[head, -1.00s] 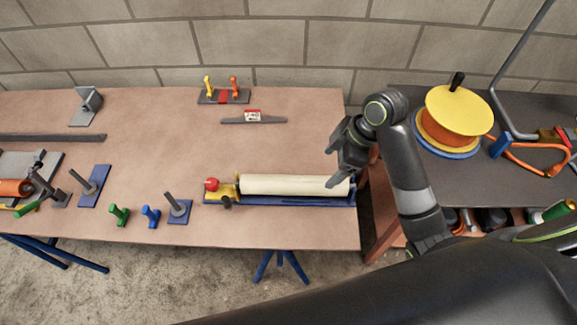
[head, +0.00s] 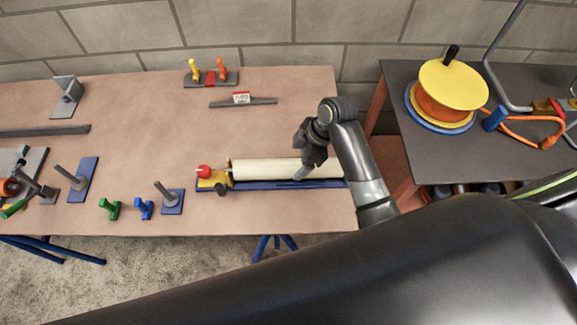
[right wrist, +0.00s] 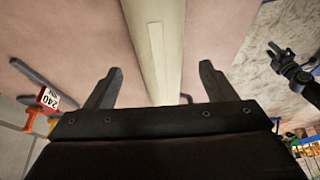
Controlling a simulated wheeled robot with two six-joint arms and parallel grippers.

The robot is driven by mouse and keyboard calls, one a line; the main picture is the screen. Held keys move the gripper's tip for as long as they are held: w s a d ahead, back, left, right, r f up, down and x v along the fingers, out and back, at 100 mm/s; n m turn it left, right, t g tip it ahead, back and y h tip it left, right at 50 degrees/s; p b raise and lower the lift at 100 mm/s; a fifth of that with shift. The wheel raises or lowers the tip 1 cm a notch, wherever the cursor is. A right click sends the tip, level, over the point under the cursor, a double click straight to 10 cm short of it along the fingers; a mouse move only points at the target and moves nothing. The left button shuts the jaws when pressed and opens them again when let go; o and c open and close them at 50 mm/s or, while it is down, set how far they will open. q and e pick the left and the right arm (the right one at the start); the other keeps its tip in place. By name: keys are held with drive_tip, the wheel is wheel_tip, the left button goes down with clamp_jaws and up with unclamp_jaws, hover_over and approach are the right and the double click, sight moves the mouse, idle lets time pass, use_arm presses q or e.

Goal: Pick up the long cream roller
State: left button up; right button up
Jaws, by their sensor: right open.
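The long cream roller (head: 262,168) lies level along a narrow blue base (head: 270,184) near the table's front edge. A yellow end block (head: 212,180) with a red knob stands at its left end. My right gripper (head: 302,172) is over the right part of the roller and hides some of it. In the right wrist view the open fingers (right wrist: 158,85) are on either side of the roller (right wrist: 155,40), with visible gaps and nothing held. Whether the fingertips have come down beside it is hard to tell.
Green (head: 110,208) and blue (head: 144,207) small pieces and a blue plate with a grey post (head: 170,203) stand left of the base. A grey bar with a red-white block (head: 241,98) lies behind. A dark table (head: 460,165) with a yellow-orange reel is at right.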

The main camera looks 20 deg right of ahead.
sight(294, 163)
drive_tip(key=shift+p+x, duration=0.55)
drive_tip(key=shift+x, duration=2.05)
drive_tip(key=shift+a, duration=0.15)
